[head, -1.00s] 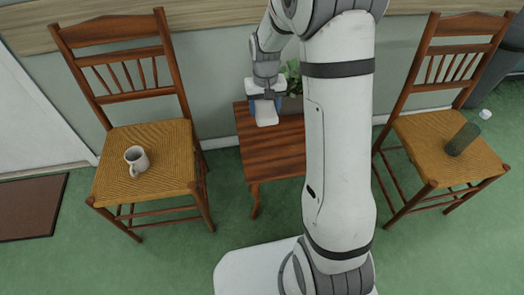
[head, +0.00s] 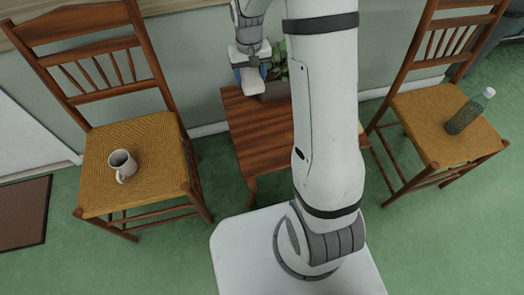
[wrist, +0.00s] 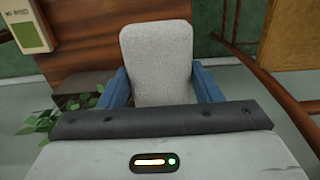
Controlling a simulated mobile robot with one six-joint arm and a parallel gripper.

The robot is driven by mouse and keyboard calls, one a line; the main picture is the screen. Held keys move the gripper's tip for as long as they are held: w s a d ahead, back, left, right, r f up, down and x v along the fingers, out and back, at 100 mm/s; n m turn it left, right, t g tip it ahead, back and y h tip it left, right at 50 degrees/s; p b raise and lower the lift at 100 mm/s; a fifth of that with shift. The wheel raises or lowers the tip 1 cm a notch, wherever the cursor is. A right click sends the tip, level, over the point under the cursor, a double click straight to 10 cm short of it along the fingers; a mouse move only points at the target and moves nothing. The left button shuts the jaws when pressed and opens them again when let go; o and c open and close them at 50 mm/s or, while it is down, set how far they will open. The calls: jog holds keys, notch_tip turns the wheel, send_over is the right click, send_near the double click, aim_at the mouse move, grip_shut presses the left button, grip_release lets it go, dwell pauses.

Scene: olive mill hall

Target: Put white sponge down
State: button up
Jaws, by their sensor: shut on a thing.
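The white sponge (wrist: 157,62) is held upright between the two blue fingers of my gripper (wrist: 160,88) in the wrist view. In the head view the sponge (head: 252,82) shows below my gripper (head: 250,70), over the far left part of a small wooden table (head: 262,130). My gripper is shut on the sponge. I cannot tell from the head view whether the sponge touches the table top. My arm hides the right part of the table.
A potted plant (head: 275,82) stands on the table, close beside my gripper. A chair with a white mug (head: 122,165) is on the left. A chair with a green bottle (head: 470,112) is on the right. The table's front part looks bare.

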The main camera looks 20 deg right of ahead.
jog(key=s+f+b, duration=0.4)
jog(key=s+f, duration=0.1)
jog(key=f, duration=0.3)
jog(key=s+f+b, duration=0.3)
jog(key=s+f, duration=0.2)
jog(key=f, duration=0.3)
jog(key=b, duration=0.3)
send_over(260, 154)
notch_tip(260, 154, down, 6)
jog(key=shift+a+f, duration=0.1)
jog(key=shift+f+b, duration=0.6)
jog(key=shift+f, duration=1.55)
jog(key=shift+f, duration=0.1)
jog(key=o, duration=0.9)
jog(key=shift+o, duration=0.2)
